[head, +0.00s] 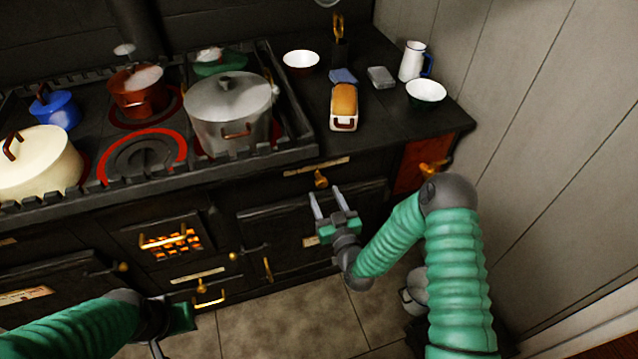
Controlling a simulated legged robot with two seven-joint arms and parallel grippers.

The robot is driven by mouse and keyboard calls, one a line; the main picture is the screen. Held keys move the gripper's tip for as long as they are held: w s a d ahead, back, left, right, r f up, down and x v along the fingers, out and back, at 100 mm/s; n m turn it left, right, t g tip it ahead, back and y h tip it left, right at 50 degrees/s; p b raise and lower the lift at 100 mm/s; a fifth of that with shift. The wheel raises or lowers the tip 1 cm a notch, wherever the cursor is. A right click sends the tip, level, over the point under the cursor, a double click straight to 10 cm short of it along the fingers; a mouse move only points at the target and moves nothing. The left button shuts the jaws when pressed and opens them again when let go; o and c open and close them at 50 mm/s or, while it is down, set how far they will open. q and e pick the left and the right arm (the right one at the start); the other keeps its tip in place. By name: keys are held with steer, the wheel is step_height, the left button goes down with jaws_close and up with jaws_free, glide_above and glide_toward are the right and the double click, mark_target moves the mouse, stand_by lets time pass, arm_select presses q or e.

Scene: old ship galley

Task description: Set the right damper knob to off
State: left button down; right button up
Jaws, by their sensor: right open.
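A brass knob (320,180), which looks like the right damper knob, sits on the black stove front (225,195) under a pale label plate (316,166). Its exact setting is too small to read. My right gripper (324,191) is open, its two grey fingers pointing up toward the knob. The fingertips appear just below and to either side of the knob; I cannot tell whether they touch it. My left gripper (172,328) is low at the left, partly hidden by its own wrist, and its jaws are unclear.
Pots crowd the railed stovetop, including a large grey pot (228,110) with red-ringed burners nearby. A loaf in a tin (344,105), bowls and a white jug (413,61) stand on the right counter. A brass fitting (433,168) projects near my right arm. A plank wall bounds the right.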

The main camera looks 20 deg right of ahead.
mark_target(322, 186)
steer(key=w, duration=0.5)
steer(key=shift+d, duration=0.3)
steer(key=shift+w+d+f, duration=0.1)
steer(key=shift+w+d, duration=0.2)
steer(key=shift+w, duration=0.15)
steer(key=shift+a, duration=0.45)
steer(key=c, duration=0.4)
steer(key=shift+d, duration=0.25)
jaws_close()
steer(key=shift+s+a+f, duration=0.1)
steer(key=shift+a, duration=0.05)
